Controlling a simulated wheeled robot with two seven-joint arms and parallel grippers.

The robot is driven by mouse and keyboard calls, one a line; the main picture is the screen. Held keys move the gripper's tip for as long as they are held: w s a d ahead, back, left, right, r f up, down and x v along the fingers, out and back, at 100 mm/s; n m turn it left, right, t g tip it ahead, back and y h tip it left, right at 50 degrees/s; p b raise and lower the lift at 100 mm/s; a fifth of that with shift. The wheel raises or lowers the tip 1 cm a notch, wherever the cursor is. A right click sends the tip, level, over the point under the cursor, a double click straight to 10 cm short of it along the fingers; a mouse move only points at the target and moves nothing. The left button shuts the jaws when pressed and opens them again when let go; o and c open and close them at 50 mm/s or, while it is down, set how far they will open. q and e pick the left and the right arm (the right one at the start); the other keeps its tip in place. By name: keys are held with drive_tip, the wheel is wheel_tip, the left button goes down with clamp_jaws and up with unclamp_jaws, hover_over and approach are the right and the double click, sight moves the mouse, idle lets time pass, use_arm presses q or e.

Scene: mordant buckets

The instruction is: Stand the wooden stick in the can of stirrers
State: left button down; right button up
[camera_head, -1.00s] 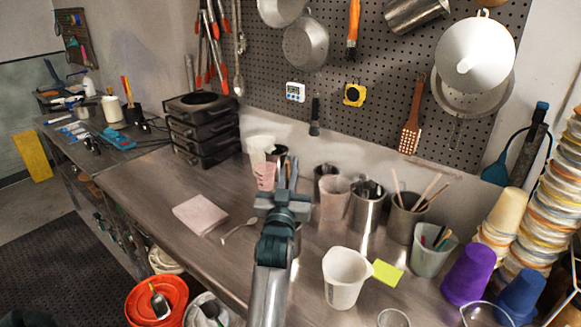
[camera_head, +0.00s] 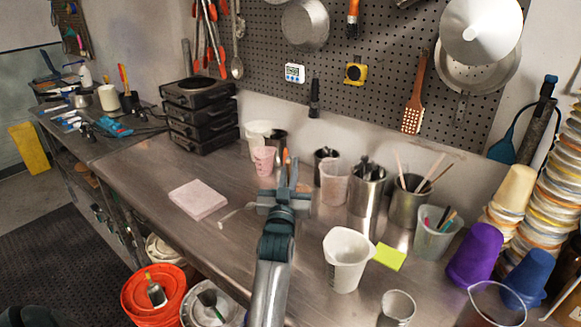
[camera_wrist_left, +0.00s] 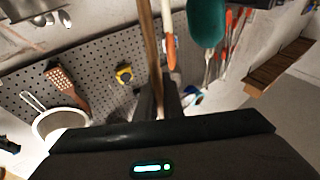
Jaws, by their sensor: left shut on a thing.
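My left gripper (camera_head: 286,180) is over the middle of the steel bench in the head view, its fingers pointing away from me. It is shut on the wooden stick, a thin brown rod (camera_wrist_left: 150,50) that runs up between the fingers in the left wrist view. In the head view the stick is mostly hidden by the fingers. The can of stirrers is a metal can (camera_head: 406,212) with several thin sticks leaning out of its top. It stands toward the back of the bench, right of my left gripper and apart from it. My right gripper is not in view.
A tall metal can (camera_head: 366,200) and a clear cup (camera_head: 334,188) stand between my left gripper and the can of stirrers. A cup of pens (camera_head: 432,240) is at its right. A white pitcher (camera_head: 346,262) and yellow notes (camera_head: 390,257) lie nearer. A pink block (camera_head: 198,199) lies left.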

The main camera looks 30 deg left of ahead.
use_arm(q)
drive_tip(key=shift+w+a+f+b, duration=0.15)
drive_tip(key=shift+f+b, duration=0.1)
drive_tip(key=shift+f, duration=0.25)
drive_tip(key=shift+w+f+b, duration=0.1)
drive_tip(key=shift+f+b, duration=0.15)
drive_tip(key=shift+f, duration=0.25)
